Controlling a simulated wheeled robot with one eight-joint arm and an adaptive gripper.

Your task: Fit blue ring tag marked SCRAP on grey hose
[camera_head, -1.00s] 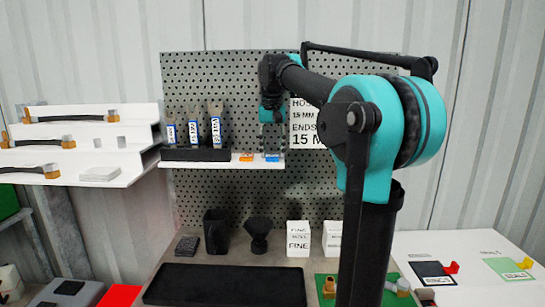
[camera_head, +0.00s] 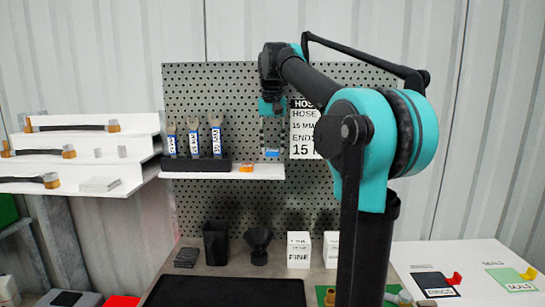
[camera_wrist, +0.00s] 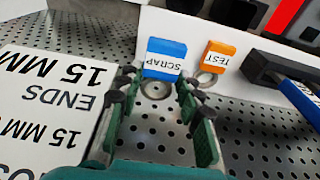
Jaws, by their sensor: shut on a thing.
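The blue ring tag marked SCRAP (camera_wrist: 165,58) shows in the wrist view between my fingertips, with its grey ring (camera_wrist: 155,90) hanging toward me. In the head view the blue tag (camera_head: 271,154) is a little above the small white shelf (camera_head: 215,174). My gripper (camera_head: 269,146) is shut on it; its two fingers also show in the wrist view (camera_wrist: 158,82). Hoses with brass-coloured ends lie on a stepped white rack at the left: one on top (camera_head: 72,127), others on lower steps. They look dark, and I cannot tell which is the grey hose.
An orange TEST tag (camera_wrist: 218,55) stays on the shelf beside a black holder (camera_head: 195,165) with several blue-labelled items. A sign (camera_head: 303,128) hangs on the pegboard right of my gripper.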

